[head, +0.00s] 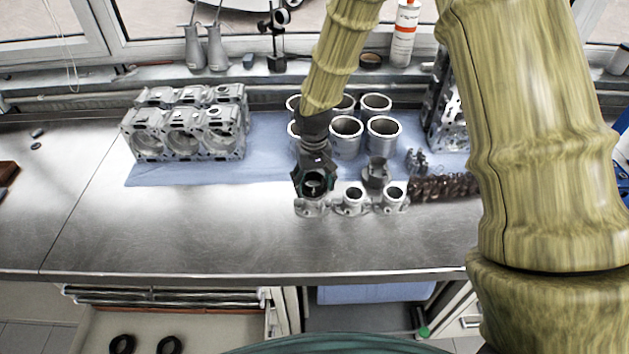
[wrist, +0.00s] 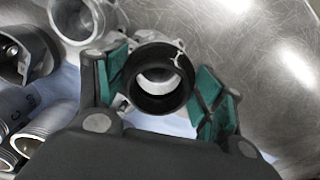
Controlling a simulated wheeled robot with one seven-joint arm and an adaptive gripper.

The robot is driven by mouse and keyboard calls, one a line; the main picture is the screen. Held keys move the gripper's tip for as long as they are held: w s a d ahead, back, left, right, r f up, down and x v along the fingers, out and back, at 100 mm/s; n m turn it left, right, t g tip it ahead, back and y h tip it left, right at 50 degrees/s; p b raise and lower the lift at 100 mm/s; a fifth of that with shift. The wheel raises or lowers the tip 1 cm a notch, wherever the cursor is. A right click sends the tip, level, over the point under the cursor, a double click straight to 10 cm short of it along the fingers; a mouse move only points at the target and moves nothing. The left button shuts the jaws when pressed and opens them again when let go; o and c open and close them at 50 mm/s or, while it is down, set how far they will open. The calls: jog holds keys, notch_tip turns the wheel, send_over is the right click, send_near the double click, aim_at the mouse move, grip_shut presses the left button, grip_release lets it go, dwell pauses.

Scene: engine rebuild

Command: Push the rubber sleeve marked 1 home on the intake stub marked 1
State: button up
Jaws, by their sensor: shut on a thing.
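The black rubber sleeve (wrist: 160,106) is between the green pads of my gripper (wrist: 165,92) in the wrist view, with a small pale mark on its upper right rim that I cannot read. In the head view my gripper (head: 315,184) points down at the left one of three metal intake stubs (head: 312,210), and its fingers hide most of the sleeve. The sleeve is at the stub's mouth, and pale metal shows through its bore. I cannot tell how far it sits on the stub. The stub's number is not readable.
Two more stubs, the middle one (head: 351,205) and the right one (head: 394,201), stand close beside. Cylinder liners (head: 346,140) stand behind on the blue cloth (head: 270,160), with an engine block (head: 185,130) left. A dark shaft (head: 445,188) lies right. The bench front (head: 180,235) is clear. Two black rings (head: 168,346) lie in the drawer.

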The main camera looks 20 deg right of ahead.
jog(key=shift+f+b, duration=0.4)
jog(key=shift+f, duration=0.7)
dwell(1.3)
dwell(0.3)
jog(key=shift+o, duration=1.1)
jog(key=shift+c, duration=0.8)
jog(key=shift+f+b, duration=0.35)
jog(key=shift+f, duration=0.4)
jog(key=o, duration=1.1)
jog(key=shift+c, duration=0.2)
